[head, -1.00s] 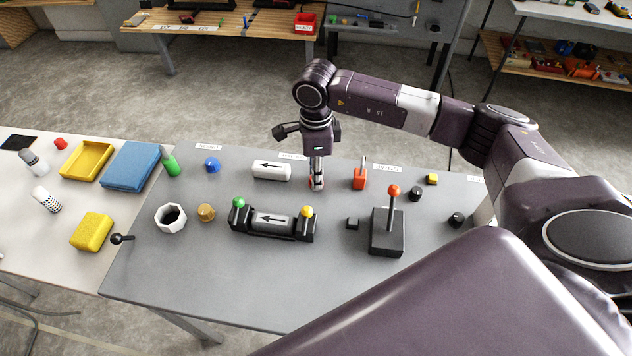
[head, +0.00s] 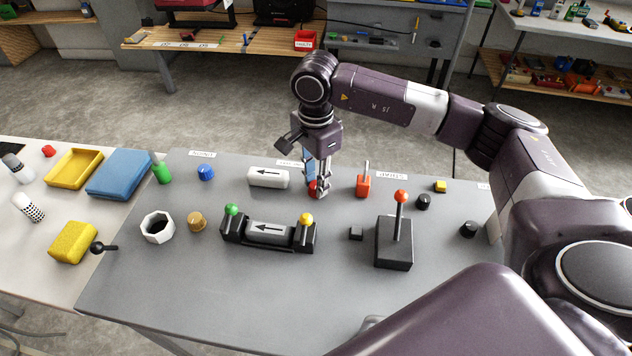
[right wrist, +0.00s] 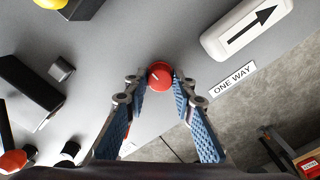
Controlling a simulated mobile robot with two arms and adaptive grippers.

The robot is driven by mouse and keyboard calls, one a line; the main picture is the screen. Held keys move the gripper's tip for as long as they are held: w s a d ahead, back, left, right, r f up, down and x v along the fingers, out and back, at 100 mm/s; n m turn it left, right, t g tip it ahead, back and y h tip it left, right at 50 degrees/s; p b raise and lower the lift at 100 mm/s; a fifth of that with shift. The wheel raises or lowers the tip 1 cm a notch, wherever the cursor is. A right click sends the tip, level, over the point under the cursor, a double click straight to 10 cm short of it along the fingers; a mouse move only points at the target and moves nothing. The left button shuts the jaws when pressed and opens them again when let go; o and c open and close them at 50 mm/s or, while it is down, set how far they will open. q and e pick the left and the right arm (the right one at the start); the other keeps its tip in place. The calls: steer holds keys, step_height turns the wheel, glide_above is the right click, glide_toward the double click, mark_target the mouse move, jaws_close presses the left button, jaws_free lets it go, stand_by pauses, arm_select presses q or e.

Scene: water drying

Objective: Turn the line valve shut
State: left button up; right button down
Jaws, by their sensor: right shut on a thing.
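A red round knob (head: 314,188), which looks like the line valve, sits at the back of the grey table. In the right wrist view the knob (right wrist: 160,75) has a short pale mark on its top. My right gripper (head: 318,190) reaches down over it and is shut on it, with a fingertip on each side (right wrist: 156,83). The fingers partly hide the knob in the head view, and its base is hidden. My left gripper is not in view.
A white cylinder with an arrow (head: 268,178) lies left of the knob, and an orange-red valve with a grey lever (head: 363,186) stands to its right. In front are a black cradle (head: 268,240) and a lever box (head: 394,243). Free table lies along the front.

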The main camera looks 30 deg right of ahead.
mark_target(315, 185)
stand_by(0.3)
steer(key=c, duration=1.6)
jaws_free()
steer(key=shift+r, duration=0.15)
step_height(315, 185, up, 12)
steer(key=shift+f, duration=0.1)
steer(key=shift+a+f, duration=0.1)
